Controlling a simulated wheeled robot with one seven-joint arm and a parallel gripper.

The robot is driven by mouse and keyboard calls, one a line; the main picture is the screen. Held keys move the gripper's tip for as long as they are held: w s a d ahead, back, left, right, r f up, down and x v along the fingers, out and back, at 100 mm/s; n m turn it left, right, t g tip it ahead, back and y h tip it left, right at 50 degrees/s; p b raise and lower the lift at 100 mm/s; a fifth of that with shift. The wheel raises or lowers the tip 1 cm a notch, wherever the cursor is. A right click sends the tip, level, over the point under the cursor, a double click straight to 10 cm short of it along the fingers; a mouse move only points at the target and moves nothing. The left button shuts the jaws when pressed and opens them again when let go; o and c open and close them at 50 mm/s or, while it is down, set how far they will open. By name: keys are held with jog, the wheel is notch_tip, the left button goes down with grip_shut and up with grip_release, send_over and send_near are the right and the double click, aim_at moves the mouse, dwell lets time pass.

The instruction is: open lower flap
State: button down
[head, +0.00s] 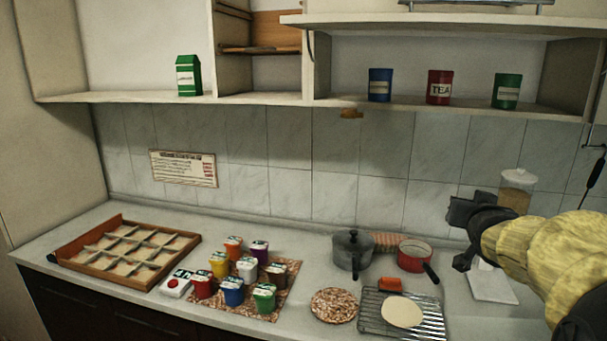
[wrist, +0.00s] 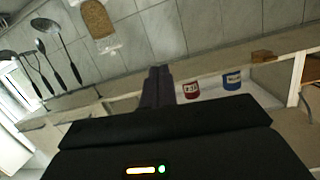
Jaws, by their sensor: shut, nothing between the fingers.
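My gripper (head: 463,212) is at the right of the head view, in front of the tiled wall and below the upper cabinet. In the wrist view its two dark fingers (wrist: 158,86) are together with nothing between them. The right upper cabinet's compartment is open at the front. A pale horizontal board (head: 440,27) sticks out above it; I cannot tell whether this is the lower flap raised or a fixed shelf. No closed flap shows across the compartment. My gripper is apart from the cabinet.
On the cabinet's bottom shelf stand blue (head: 380,85), red TEA (head: 439,88) and green (head: 507,92) canisters. Below are a grey pot (head: 352,252), a red pan (head: 414,255), a wire rack (head: 372,318) and a lidded jar (head: 517,190). Utensils (wrist: 55,45) hang at right.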

jog(key=s+a+f+n+g+y, duration=0.1)
jog(key=s+a+f+g, duration=0.3)
jog(key=f, duration=0.5)
jog(key=s+a+f+n+g+y, duration=0.2)
jog(key=s+a+f+g, duration=0.2)
jog(key=s+a+f, duration=0.5)
jog(key=s+a+f+n+g+y, duration=0.1)
jog(key=s+a+f+g, duration=0.3)
jog(key=f, duration=0.7)
jog(key=s+a, duration=0.2)
jog(key=s, duration=0.2)
jog(key=shift+a+n+y, duration=0.25)
jog(key=shift+n+y, duration=0.15)
jog(key=c, duration=1.9)
grip_release()
